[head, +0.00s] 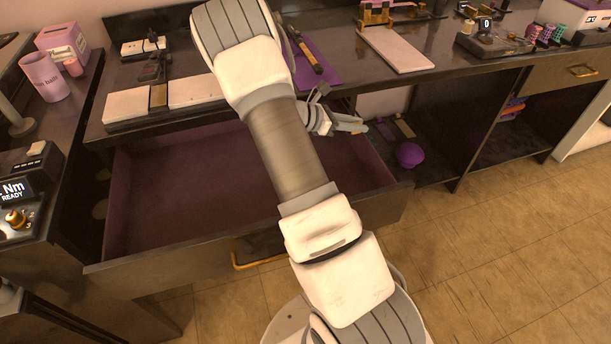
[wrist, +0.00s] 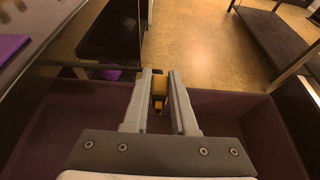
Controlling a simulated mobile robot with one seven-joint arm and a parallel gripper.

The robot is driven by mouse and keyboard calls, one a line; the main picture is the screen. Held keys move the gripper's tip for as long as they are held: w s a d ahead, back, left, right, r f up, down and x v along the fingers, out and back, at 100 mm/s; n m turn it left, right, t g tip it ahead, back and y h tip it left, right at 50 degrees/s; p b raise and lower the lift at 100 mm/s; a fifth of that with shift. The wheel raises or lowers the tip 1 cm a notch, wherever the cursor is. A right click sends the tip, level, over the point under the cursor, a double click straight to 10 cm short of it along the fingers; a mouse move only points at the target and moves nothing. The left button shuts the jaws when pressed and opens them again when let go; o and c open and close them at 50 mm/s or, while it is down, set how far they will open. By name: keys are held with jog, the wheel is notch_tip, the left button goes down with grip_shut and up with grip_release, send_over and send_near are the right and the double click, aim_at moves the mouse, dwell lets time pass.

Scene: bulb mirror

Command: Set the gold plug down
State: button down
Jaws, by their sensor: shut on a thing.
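The gold plug (wrist: 159,86) is between the fingertips of my gripper (wrist: 160,96) in the wrist view. My gripper is shut on it, and the fingers hide its sides. In the head view my gripper (head: 352,126) is at the right side of the open drawer, below the worktop edge, and a small gold bit shows at its tip. In the wrist view the drawer's purple-lined inside lies below the fingers. I cannot tell the plug's height above any surface.
The open drawer (head: 190,250) has a purple lining and looks empty where visible. A purple mat (head: 318,70) with a tool lies on the worktop above. A purple round object (head: 409,155) sits on the lower shelf to the right. My arm hides part of the drawer.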

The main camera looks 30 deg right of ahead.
jog(key=s+a+f+b, duration=0.1)
jog(key=a+f, duration=0.1)
jog(key=a, duration=0.1)
jog(key=s+a+f, duration=0.2)
jog(key=a, duration=0.1)
jog(key=s+a+f+b, duration=0.1)
jog(key=s+a+f, duration=0.1)
jog(key=a+f, duration=0.1)
jog(key=shift+s+a+b, duration=0.25)
jog(key=shift+a+b, duration=0.05)
jog(key=shift+a, duration=0.05)
notch_tip(320, 180, down, 4)
jog(key=shift+r+b, duration=0.1)
jog(key=shift+b, duration=0.7)
jog(key=c, duration=0.7)
grip_release()
jog(key=shift+r, duration=0.1)
